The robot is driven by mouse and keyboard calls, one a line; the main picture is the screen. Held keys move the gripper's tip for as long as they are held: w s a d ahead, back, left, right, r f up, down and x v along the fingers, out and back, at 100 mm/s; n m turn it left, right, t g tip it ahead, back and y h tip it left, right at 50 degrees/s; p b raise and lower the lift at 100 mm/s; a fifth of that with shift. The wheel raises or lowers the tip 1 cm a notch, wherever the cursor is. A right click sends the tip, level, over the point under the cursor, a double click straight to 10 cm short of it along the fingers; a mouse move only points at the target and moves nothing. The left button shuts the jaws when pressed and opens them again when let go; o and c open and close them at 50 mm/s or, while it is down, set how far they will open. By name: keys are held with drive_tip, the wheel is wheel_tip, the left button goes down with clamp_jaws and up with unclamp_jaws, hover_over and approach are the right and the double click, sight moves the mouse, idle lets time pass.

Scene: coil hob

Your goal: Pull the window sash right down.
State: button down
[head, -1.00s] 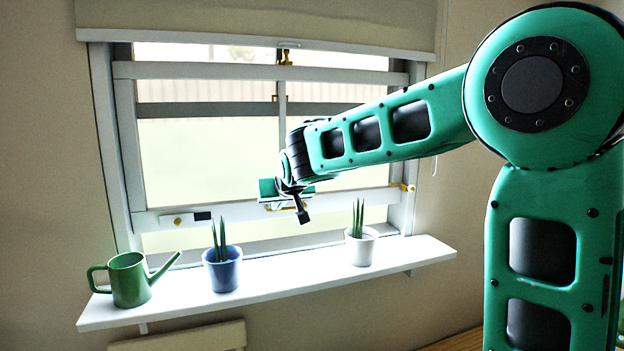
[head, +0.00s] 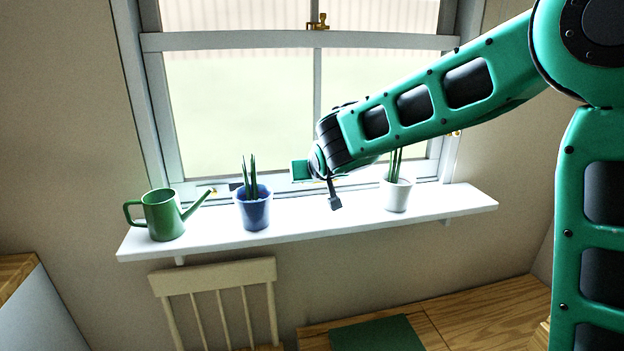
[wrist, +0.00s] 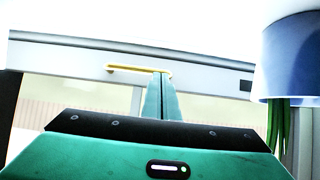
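The window sash (head: 240,105) is low in its frame, its top rail (head: 200,42) carrying a brass catch (head: 318,22). Its bottom rail is close to the white sill shelf and partly hidden by the pots and my arm; I cannot tell if it touches bottom. My gripper (head: 302,170) is at this bottom rail in the head view, its fingertips hidden there. In the wrist view, my gripper (wrist: 161,77) has its green fingers together, with tips at the right part of the yellow bar handle (wrist: 135,70) on the rail. The fingers do not visibly straddle the bar.
On the white shelf (head: 300,222) stand a green watering can (head: 163,215), a blue pot (head: 255,210) with a plant and a white pot (head: 397,195) with a plant, near my wrist. A chair (head: 215,278) and a wooden surface (head: 470,305) are below.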

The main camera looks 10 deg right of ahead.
drive_tip(key=shift+d+f, duration=0.2)
drive_tip(key=s+r, duration=0.9)
drive_tip(key=r, duration=0.1)
drive_tip(key=s+d+f+m+g+h, duration=0.1)
drive_tip(key=s+d+f+g, duration=0.2)
drive_tip(key=d, duration=0.5)
drive_tip(key=s+d+f+m+h, duration=0.1)
drive_tip(key=s+d+f+m, duration=0.15)
drive_tip(key=s+d, duration=0.45)
drive_tip(key=s+d+f+g+h, duration=0.2)
drive_tip(key=d+f, duration=0.2)
drive_tip(key=d, duration=0.6)
drive_tip(key=s+d+f+m+g+y, duration=0.1)
drive_tip(key=s+d+f+g, duration=0.1)
drive_tip(key=s, duration=0.6)
drive_tip(key=s+d+f+m+g+y, duration=0.1)
drive_tip(key=s+d+f+m+g, duration=0.1)
drive_tip(key=s, duration=0.7)
drive_tip(key=s+d+f+m+g, duration=0.1)
drive_tip(key=s+d+f, duration=0.3)
drive_tip(key=s, duration=0.5)
drive_tip(key=shift+s+g+y, duration=0.2)
drive_tip(key=shift+g+y, duration=0.2)
drive_tip(key=shift+g, duration=0.3)
drive_tip(key=shift+w+f, duration=0.1)
drive_tip(key=shift+w, duration=0.05)
